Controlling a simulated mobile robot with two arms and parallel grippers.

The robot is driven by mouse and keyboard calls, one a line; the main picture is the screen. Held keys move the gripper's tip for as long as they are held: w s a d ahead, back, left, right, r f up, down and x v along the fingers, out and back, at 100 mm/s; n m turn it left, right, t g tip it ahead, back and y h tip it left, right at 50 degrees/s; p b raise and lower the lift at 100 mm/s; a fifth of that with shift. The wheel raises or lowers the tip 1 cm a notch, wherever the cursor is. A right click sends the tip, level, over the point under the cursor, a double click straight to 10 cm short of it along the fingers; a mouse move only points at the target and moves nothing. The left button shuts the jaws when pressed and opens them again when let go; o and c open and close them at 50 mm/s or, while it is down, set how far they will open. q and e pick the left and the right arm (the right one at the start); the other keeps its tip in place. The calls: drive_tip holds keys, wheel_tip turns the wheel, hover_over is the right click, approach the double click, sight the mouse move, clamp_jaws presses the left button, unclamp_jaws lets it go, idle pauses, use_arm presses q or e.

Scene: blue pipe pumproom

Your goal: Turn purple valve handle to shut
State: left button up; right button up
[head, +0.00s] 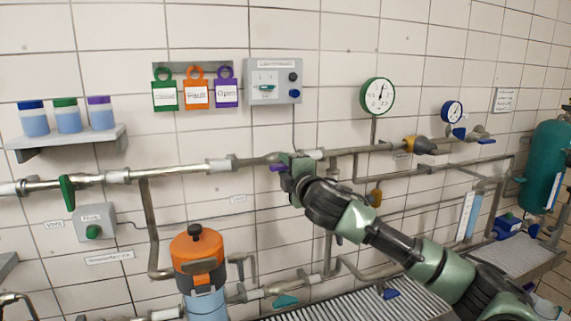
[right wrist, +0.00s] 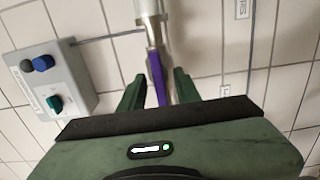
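The purple valve handle (head: 277,168) is on the long horizontal pipe, mostly hidden behind my right gripper (head: 290,163) in the head view. In the right wrist view the purple handle (right wrist: 156,80) is a narrow bar running along the pipe's line. It lies between the two green fingers of my right gripper (right wrist: 160,84). The fingers are apart, with a visible gap on each side of the handle. Whether a finger touches it farther in cannot be told. My left gripper is not in view.
A grey control box (head: 273,80) hangs above the valve. An orange-topped pump (head: 198,252) stands below. Round gauges (head: 377,96) are on the tiled wall.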

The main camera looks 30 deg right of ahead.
drive_tip(key=shift+w, duration=0.1)
clamp_jaws()
drive_tip(key=shift+f+m, duration=0.1)
drive_tip(key=shift+m, duration=0.2)
drive_tip(key=m+b, duration=0.1)
drive_tip(key=m, duration=0.1)
drive_tip(key=shift+f+m, duration=0.1)
drive_tip(key=shift+m, duration=0.3)
drive_tip(key=m+b, duration=0.1)
drive_tip(key=m, duration=0.3)
drive_tip(key=shift+m, duration=0.3)
drive_tip(key=m, duration=0.5)
drive_tip(key=shift+a, duration=0.1)
drive_tip(key=m, duration=0.5)
drive_tip(key=shift+p, duration=0.3)
